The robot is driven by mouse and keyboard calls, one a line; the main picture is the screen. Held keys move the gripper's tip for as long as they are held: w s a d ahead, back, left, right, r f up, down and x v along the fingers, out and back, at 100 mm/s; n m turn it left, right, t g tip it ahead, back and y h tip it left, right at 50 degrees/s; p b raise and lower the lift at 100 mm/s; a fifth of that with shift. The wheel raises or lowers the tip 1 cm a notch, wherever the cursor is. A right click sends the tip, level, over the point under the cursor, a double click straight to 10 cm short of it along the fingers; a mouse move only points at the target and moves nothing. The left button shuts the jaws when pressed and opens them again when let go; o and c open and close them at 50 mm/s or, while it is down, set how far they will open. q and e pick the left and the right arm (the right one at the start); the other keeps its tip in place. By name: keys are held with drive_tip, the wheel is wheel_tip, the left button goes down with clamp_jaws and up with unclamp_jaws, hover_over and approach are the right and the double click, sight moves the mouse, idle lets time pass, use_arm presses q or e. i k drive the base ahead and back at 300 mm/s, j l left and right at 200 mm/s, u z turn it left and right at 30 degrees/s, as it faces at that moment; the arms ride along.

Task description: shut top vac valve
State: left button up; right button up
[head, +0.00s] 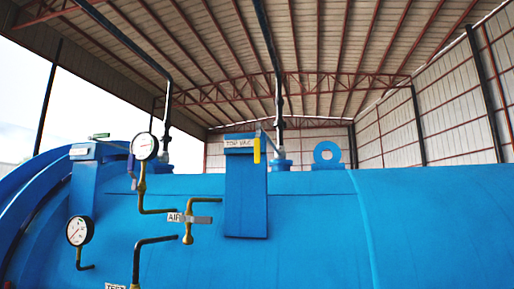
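The "TOP VAC" label (240,143) is on the upper front of a blue box-like bracket (246,200) on top of the blue autoclave. A yellow valve handle (257,150) stands upright at the right edge of this label, in front of the base of a dark vertical pipe. A thin grey piece runs from near the handle's top toward the pipe. The valve body is mostly hidden behind the bracket, so I cannot tell how far the valve is turned. Neither of my grippers shows in the head view.
The autoclave's blue shell (440,220) fills the lower view. An upper gauge (145,146) and a lower gauge (79,231) stand to the left on bent pipes. An "AIR" label (174,217) is beside a brass valve (188,238). A blue lifting eye (327,153) stands right.

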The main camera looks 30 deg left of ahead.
sight(256, 140)
drive_tip(key=j+z, duration=0.2)
drive_tip(key=z, duration=0.15)
drive_tip(key=j+z, duration=0.2)
drive_tip(key=z, duration=0.15)
drive_tip(key=j+z, duration=0.55)
drive_tip(key=j, duration=0.3)
drive_tip(key=k+j+z, duration=0.2)
drive_tip(key=j, duration=0.25)
